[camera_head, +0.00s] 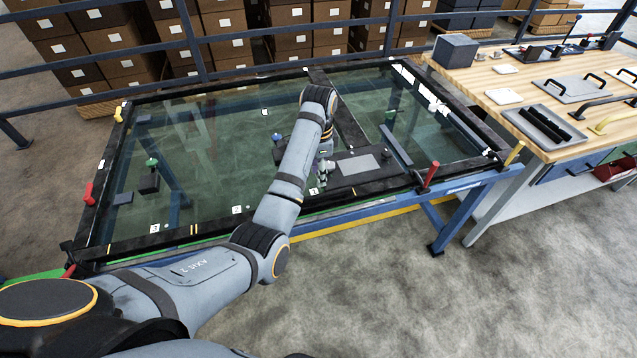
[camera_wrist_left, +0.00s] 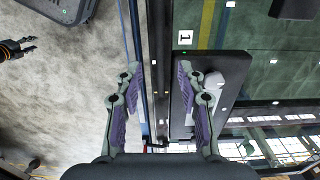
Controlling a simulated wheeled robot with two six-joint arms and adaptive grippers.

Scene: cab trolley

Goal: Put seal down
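I cannot single out a loose seal for sure; a black strip (camera_head: 172,238) runs along the edges of the glass pane (camera_head: 225,130) on the trolley. My left gripper (camera_head: 323,172) is low over the near edge of the pane, beside a dark plate with a grey panel (camera_head: 362,165). In the left wrist view its purple-padded fingers (camera_wrist_left: 163,92) are wide apart, with nothing clearly held. Behind them show a dark edge strip (camera_wrist_left: 157,60) and a dark block (camera_wrist_left: 232,75) with a rounded grey part. A small dark two-pronged tool (camera_wrist_left: 17,48) at the left may be my right gripper.
A red clamp handle (camera_head: 430,174) and a yellow one (camera_head: 514,154) stand at the near right edge. Another red handle (camera_head: 89,193) is at the left. A wooden workbench (camera_head: 540,85) with tools stands at the right. The floor in front (camera_head: 400,290) is clear.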

